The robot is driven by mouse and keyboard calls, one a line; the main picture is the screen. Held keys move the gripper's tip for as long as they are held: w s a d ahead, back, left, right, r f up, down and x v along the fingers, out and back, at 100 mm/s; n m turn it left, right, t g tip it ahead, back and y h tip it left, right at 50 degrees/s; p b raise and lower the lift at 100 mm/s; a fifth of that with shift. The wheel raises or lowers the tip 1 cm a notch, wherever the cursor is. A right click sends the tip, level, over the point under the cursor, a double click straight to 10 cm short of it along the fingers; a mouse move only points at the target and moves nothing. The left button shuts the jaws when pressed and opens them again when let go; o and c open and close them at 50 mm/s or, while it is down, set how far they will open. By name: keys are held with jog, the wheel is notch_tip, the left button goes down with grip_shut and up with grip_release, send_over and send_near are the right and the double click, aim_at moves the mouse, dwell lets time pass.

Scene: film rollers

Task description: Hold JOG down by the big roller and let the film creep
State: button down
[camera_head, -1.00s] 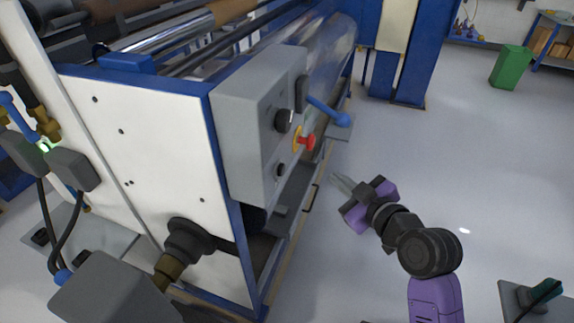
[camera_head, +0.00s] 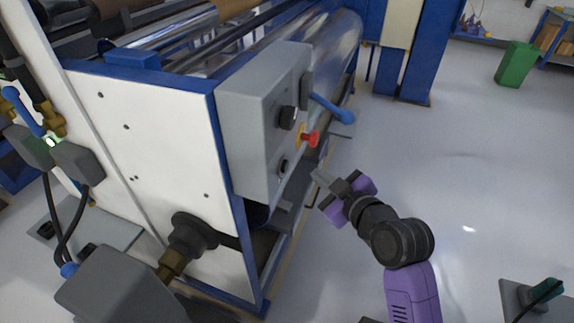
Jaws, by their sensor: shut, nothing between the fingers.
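A grey control box (camera_head: 262,122) is fixed to the corner of the blue and white machine. Its face carries a black knob (camera_head: 287,117), a red button on a yellow ring (camera_head: 309,139), and a small dark control (camera_head: 283,166) low down; no label is readable, so I cannot tell which is JOG. A large shiny roller (camera_head: 340,45) lies behind the box. My gripper (camera_head: 318,176) is shut and empty, in front of the box's lower face, right of the low control and apart from it.
A blue-ended lever (camera_head: 340,114) sticks out right of the box, above my gripper. A machine end plate (camera_head: 150,150) fills the left. Open grey floor (camera_head: 480,170) lies to the right, with a green bin (camera_head: 516,64) far back.

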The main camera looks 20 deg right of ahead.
aim_at(285, 166)
jog(key=shift+w+a, duration=0.65)
jog(key=shift+a, duration=0.25)
jog(key=shift+w+a, duration=0.6)
jog(key=shift+a, duration=0.25)
jog(key=shift+w+a, duration=0.1)
dwell(0.7)
jog(key=shift+w+a+p, duration=0.15)
jog(key=shift+a+p, duration=0.1)
jog(key=shift+p, duration=0.05)
jog(key=shift+w+a, duration=0.3)
jog(key=shift+a, duration=0.1)
dwell(2.3)
jog(key=shift+d, duration=0.1)
dwell(1.3)
jog(key=shift+s+d, duration=0.55)
jog(key=shift+d, duration=0.1)
